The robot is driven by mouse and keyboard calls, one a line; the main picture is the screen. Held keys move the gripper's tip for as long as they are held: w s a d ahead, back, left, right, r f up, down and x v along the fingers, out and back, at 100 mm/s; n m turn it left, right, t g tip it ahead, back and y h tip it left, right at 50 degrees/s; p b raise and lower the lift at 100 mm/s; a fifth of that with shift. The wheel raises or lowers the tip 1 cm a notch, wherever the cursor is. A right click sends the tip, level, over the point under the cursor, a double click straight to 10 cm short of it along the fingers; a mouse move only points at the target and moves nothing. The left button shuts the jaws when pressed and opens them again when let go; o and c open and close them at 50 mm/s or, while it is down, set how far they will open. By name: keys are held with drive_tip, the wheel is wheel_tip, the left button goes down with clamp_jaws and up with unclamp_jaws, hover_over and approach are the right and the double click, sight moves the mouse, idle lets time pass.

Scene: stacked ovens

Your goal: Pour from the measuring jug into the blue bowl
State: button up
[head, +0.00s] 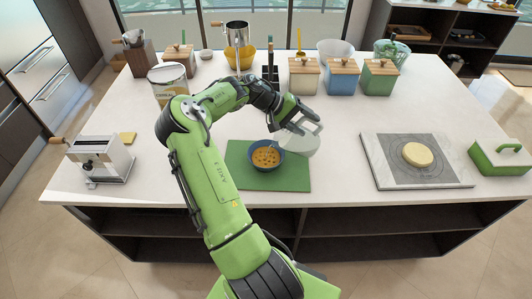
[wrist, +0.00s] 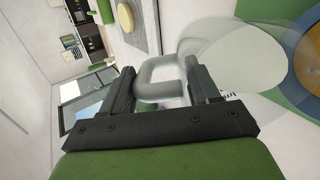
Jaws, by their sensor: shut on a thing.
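The blue bowl (head: 265,156) stands on a green mat (head: 290,182) in the head view and holds something orange-brown with lighter specks. My gripper (head: 301,122) is just above and to the right of the bowl. It is shut on the handle (wrist: 158,84) of the clear measuring jug (head: 303,144). The jug is see-through and its contents are hard to make out. In the wrist view the jug (wrist: 235,55) reaches right from the handle toward the bowl (wrist: 308,60), which is cut off by the frame edge. Whether anything flows from the jug cannot be told.
A pasta machine (head: 100,160) stands at the left. Canisters (head: 341,78) and a tin (head: 168,84) stand behind. White counter is clear between mat and board.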

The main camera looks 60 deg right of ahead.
sight(324, 127)
drive_tip(key=shift+w, duration=0.1)
idle(0.3)
drive_tip(key=shift+w+a+r+g, duration=0.1)
drive_tip(key=shift+w+a+g, duration=0.1)
drive_tip(key=shift+w+g, duration=0.1)
drive_tip(key=shift+s, duration=0.15)
drive_tip(key=s+t, duration=0.1)
drive_tip(key=s+d+f+t+y, duration=0.1)
drive_tip(key=s+d+t+p, duration=0.1)
drive_tip(key=shift+s+d+f, duration=0.2)
drive_tip(key=shift+d+f, duration=0.05)
drive_tip(key=shift+f, duration=0.1)
drive_tip(key=s+d+t+y+p, duration=0.1)
drive_tip(key=s+d+f+t+y+p, duration=0.1)
drive_tip(key=shift+s+f+t+p, duration=0.1)
drive_tip(key=shift+s+t+p, duration=0.2)
drive_tip(key=shift+t+p, duration=0.1)
drive_tip(key=f+t+p, duration=0.1)
drive_tip(key=s+d+f+t+y+p, duration=0.1)
drive_tip(key=s+f+y+p, duration=0.1)
drive_tip(key=shift+s+d+n+t, duration=0.1)
drive_tip(key=shift+d+n+t, duration=0.2)
drive_tip(key=shift+n+t, duration=0.1)
drive_tip(key=shift+s, duration=0.1)
